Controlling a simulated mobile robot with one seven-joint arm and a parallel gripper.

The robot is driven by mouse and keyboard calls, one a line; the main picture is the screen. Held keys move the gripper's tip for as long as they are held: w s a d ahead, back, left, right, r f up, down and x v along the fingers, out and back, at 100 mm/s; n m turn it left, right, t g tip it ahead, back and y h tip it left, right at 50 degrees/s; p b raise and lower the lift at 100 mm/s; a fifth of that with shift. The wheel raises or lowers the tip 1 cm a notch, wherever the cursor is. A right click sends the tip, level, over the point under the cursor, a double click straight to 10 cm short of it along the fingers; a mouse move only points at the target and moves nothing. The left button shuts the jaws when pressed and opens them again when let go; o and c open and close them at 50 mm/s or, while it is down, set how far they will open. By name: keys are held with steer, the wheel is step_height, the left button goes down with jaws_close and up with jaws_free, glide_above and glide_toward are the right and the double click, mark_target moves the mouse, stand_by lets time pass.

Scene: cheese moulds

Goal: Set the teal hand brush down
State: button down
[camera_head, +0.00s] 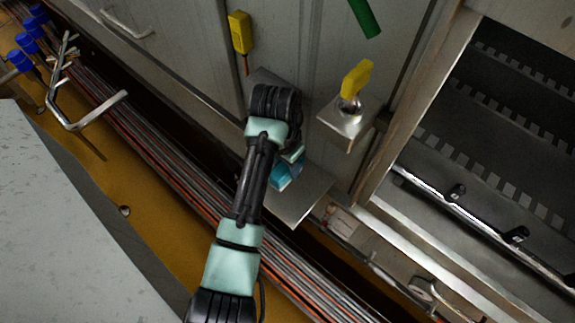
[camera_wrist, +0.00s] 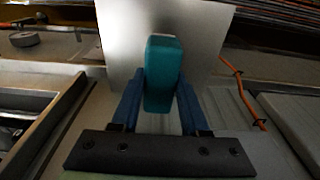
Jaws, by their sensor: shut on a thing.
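The teal hand brush (camera_wrist: 164,72) stands out between the two blue fingers of my gripper (camera_wrist: 162,88) in the wrist view. The gripper is shut on it. A bare metal plate (camera_wrist: 118,40) lies behind the brush in that view; I cannot tell whether they touch. In the head view, the teal brush (camera_head: 281,177) shows partly below my wrist, over the near left part of the metal shelf plate (camera_head: 300,203). My arm hides much of the gripper and part of the plate there.
A smaller steel shelf (camera_head: 342,124) to the right holds a yellow-handled item (camera_head: 356,80). A yellow box (camera_head: 240,32) with an orange cable hangs on the grey wall panel. A dark rack (camera_head: 500,150) stands at right. Pipes (camera_head: 165,150) run below the wall.

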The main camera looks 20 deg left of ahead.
mark_target(283, 168)
steer(key=shift+w+f, duration=0.2)
steer(key=shift+f, duration=0.5)
steer(key=shift+d+f, duration=0.1)
steer(key=shift+f, duration=0.05)
steer(key=shift+c, duration=2)
jaws_free()
steer(key=r, duration=0.4)
steer(key=s+r+p, duration=0.1)
steer(key=r, duration=0.7)
steer(key=shift+s+a+r+p, duration=0.15)
steer(key=shift+s+a+p, duration=0.05)
steer(key=shift+a+p, duration=0.15)
